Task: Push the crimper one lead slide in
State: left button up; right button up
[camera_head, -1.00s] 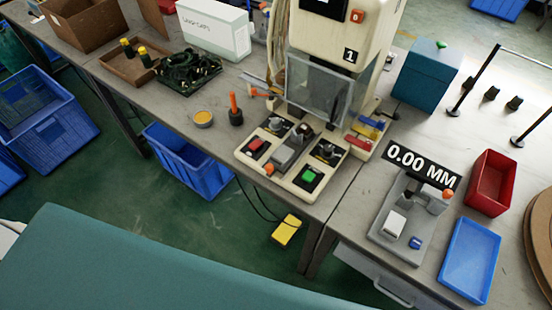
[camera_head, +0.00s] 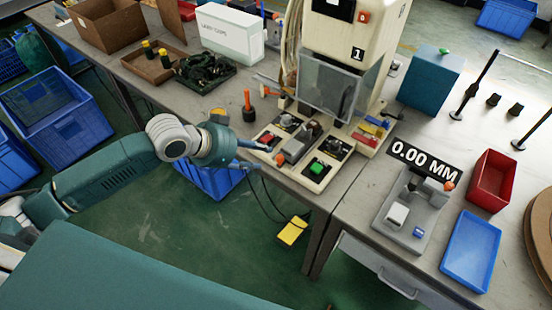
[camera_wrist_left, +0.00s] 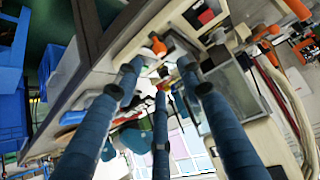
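Crimper one (camera_head: 345,30) is the cream machine marked 1, with a clear guard in front. On its low front base, between a red button (camera_head: 266,138) and a green button (camera_head: 317,168), sits a grey slide-like block (camera_head: 294,150). A small orange knob (camera_head: 279,160) is at the block's front end. My left gripper (camera_head: 256,154) is just in front of the base's left front edge, with its blue fingers apart. In the left wrist view the orange knob (camera_wrist_left: 158,46) shows beyond the spread fingers (camera_wrist_left: 158,72). I cannot tell whether any finger touches it. My right gripper is not in view.
An orange-handled tool (camera_head: 248,108) stands left of the base. A gauge reading 0.00 MM (camera_head: 425,160), a blue tray (camera_head: 470,252) and a red bin (camera_head: 493,180) are to the right. A blue crate (camera_head: 212,182) and a yellow pedal (camera_head: 293,231) are below the table edge.

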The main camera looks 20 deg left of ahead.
aim_at(279, 157)
pick_arm(q)
jog(key=p+x, duration=0.1)
jog(key=x, duration=0.9)
jog(key=shift+w+f, duration=0.2)
jog(key=shift+c, duration=0.5)
